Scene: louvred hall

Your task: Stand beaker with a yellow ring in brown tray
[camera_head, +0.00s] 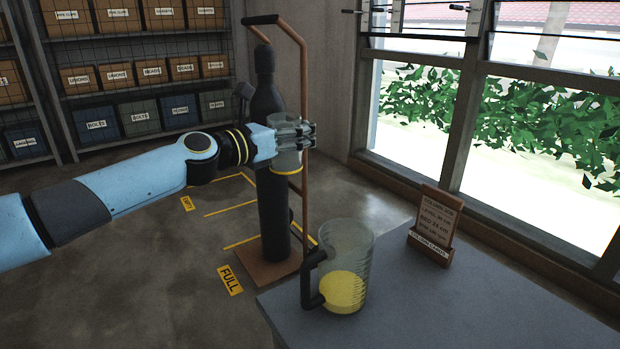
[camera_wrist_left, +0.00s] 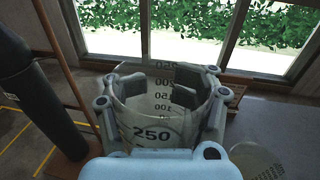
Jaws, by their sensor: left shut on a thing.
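A clear beaker with a yellow ring (camera_head: 287,161) around its lower end is held upright in my left gripper (camera_head: 298,135), which is shut around its upper part. In the head view it is in the air, in front of a dark gas cylinder and above the level of the grey table. In the left wrist view the beaker (camera_wrist_left: 153,112) shows black graduation marks between the fingers, and it looks empty. I cannot make out a brown tray in either view. My right gripper is out of view.
The grey table (camera_head: 425,310) carries a clear jug (camera_head: 352,245) with a dark handle and yellow inside, and a brown sign stand (camera_head: 434,222). Bare tabletop lies right of the jug. The cylinder (camera_head: 271,215) stands on a trolley behind. Shelves and windows line the walls.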

